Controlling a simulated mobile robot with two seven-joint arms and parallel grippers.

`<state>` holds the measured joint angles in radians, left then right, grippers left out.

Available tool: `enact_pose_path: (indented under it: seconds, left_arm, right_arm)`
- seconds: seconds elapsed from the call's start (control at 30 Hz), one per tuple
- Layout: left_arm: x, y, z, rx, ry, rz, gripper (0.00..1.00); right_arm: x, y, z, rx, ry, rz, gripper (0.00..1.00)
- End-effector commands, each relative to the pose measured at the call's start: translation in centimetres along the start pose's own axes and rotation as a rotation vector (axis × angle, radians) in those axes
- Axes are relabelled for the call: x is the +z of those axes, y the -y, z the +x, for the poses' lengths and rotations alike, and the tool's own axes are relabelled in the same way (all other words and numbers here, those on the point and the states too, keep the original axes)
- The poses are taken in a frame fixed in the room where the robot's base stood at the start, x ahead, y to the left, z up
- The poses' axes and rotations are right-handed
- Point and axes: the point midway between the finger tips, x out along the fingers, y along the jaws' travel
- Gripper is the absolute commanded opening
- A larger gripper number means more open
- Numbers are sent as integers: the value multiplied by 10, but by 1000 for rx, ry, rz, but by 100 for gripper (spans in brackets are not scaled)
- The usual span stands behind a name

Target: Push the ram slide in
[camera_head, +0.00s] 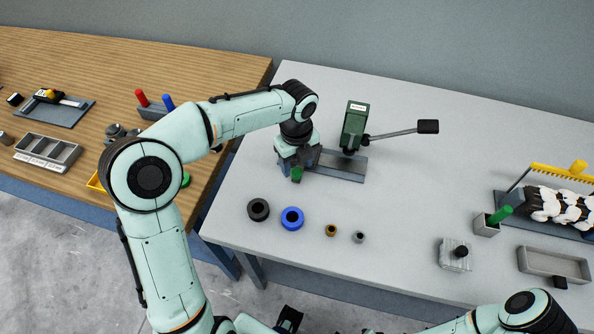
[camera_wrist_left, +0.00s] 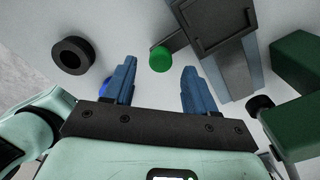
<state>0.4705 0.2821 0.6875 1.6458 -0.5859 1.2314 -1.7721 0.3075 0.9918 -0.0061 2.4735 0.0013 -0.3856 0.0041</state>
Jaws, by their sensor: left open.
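The green press (camera_head: 354,122) stands on a dark base (camera_head: 342,168) on the grey table, with a black-ended lever (camera_head: 428,127) reaching right. In the left wrist view, the ram slide (camera_wrist_left: 209,27) is a dark tray-like plate on a grey rail (camera_wrist_left: 236,72). A short rod joins it to a green knob (camera_wrist_left: 160,58). The knob also shows in the head view (camera_head: 296,174). My left gripper (camera_wrist_left: 160,77) is open, its two blue fingers either side of the knob's line. The knob appears just beyond the fingertips; contact is not visible. A dark part at the bottom edge may be my right gripper (camera_head: 288,319).
A black ring (camera_head: 258,209), a blue ring (camera_head: 292,218) and two small bushings (camera_head: 331,230) lie in front of the press. A grey block (camera_head: 455,253), an open tray (camera_head: 553,265) and a yellow-topped rack (camera_head: 560,172) stand right. A wooden bench (camera_head: 190,70) adjoins left.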

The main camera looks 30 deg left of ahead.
Motion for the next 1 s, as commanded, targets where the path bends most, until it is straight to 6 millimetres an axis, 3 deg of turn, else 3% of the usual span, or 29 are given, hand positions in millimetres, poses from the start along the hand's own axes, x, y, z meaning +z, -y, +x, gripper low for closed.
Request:
enact_pose_path:
  seconds: [0.1,0.23,0.6,0.8,1.0]
  left_arm:
    - [0,-1,20,2,-2,0,56]
    - [0,0,32,1,-1,0,56]
    - [0,0,37,-1,0,0,56]
    - [0,0,37,-1,0,-1,0]
    - [-4,5,36,-2,-1,2,0]
  right_arm:
    - [1,-2,4,0,1,0,43]
    - [1,-2,5,1,2,0,43]
    - [1,-2,6,1,2,0,43]
    - [1,-2,6,1,2,1,43]
    - [1,-2,4,0,1,0,43]
